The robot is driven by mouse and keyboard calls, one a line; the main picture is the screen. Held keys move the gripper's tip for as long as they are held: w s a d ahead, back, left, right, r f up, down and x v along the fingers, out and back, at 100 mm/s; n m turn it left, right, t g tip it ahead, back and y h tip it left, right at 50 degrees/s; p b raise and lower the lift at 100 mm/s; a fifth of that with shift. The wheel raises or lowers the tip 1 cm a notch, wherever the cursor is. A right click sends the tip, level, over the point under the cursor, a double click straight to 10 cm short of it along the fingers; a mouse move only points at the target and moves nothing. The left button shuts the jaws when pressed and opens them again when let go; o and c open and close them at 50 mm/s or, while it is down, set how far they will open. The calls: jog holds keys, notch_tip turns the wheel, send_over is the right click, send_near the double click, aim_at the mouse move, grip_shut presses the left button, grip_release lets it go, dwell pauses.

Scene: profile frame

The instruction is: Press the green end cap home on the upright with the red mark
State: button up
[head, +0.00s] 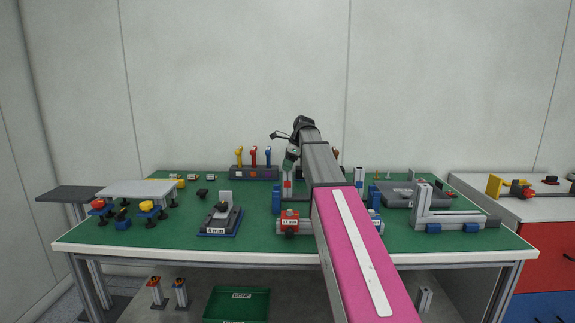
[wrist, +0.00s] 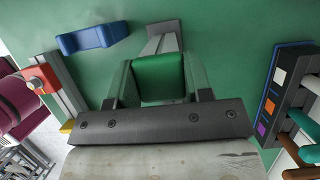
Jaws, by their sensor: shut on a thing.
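My gripper (wrist: 161,85) is shut on the green end cap (wrist: 163,72), which sits between the two fingers in the wrist view. A grey profile (wrist: 163,40) shows just beyond the cap; I cannot tell whether the cap touches it. In the head view my gripper (head: 291,158) is small, at the far end of my arm above the back of the bench. A pale upright with a reddish mark (head: 287,184) stands below it, partly hidden by my arm. How far the cap sits on any upright is not visible.
A tool rack (head: 254,172) stands left of my gripper, and colored squares show on a dark rack (wrist: 278,85) in the wrist view. A red block (head: 289,219) and a grey profile frame (head: 450,219) are on the green bench top (head: 175,237). A blue part (wrist: 93,38) lies beyond the gripper.

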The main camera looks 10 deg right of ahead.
jog(key=o, duration=1)
jog(key=shift+c, duration=0.2)
jog(key=w+v, duration=0.1)
jog(key=v, duration=0.9)
jog(key=shift+s+d+r, duration=0.2)
jog(key=shift+s+r, duration=0.2)
jog(key=shift+s, duration=0.05)
